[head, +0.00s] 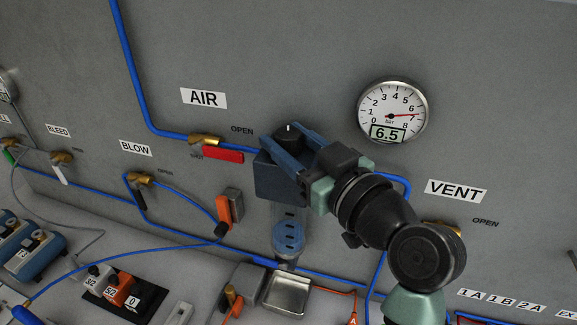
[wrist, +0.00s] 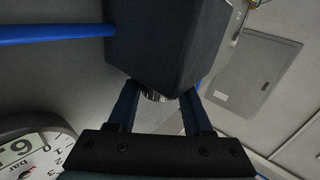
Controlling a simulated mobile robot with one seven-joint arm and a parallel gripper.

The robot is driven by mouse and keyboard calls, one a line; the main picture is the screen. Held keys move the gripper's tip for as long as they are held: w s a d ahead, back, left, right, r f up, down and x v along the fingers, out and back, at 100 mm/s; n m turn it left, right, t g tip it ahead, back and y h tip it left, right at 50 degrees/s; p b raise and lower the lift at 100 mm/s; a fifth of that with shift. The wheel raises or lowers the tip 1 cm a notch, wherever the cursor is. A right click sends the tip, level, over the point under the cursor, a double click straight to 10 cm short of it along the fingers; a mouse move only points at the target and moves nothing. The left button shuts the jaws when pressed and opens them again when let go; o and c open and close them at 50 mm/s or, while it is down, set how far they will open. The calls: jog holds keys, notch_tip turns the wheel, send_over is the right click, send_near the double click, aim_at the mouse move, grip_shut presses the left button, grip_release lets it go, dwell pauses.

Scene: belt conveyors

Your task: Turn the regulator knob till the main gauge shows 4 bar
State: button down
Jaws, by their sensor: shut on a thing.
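The main gauge (head: 391,110) is a round white dial at the upper right. Its red needle lies just past 6 and its digital window reads 6.5. The regulator (head: 276,178) is a dark blue block on the wall with a clear bowl below. Its black knob (head: 288,131) sits on top and carries a white mark. My gripper (head: 285,136) reaches in from the right with its blue fingers on either side of the knob, shut on it. In the wrist view the regulator body (wrist: 165,45) fills the top middle, and the knob is largely hidden. The gauge (wrist: 30,150) is partly visible there.
A red-handled AIR valve (head: 222,154) is left of the regulator on the blue hose. An orange-handled part (head: 223,209) hangs below it. A metal tray (head: 288,293) stands under the bowl. A VENT valve (head: 441,228) is partly hidden behind my arm.

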jog(key=shift+d+n+g+y+b, duration=0.1)
jog(key=shift+n+g+y+b, duration=2.2)
jog(key=shift+g+y+b, duration=0.25)
jog(key=c, duration=0.6)
grip_release()
jog(key=b+v, duration=0.3)
jog(key=v, duration=0.9)
jog(key=shift+d, duration=0.45)
jog(key=shift+s, duration=0.1)
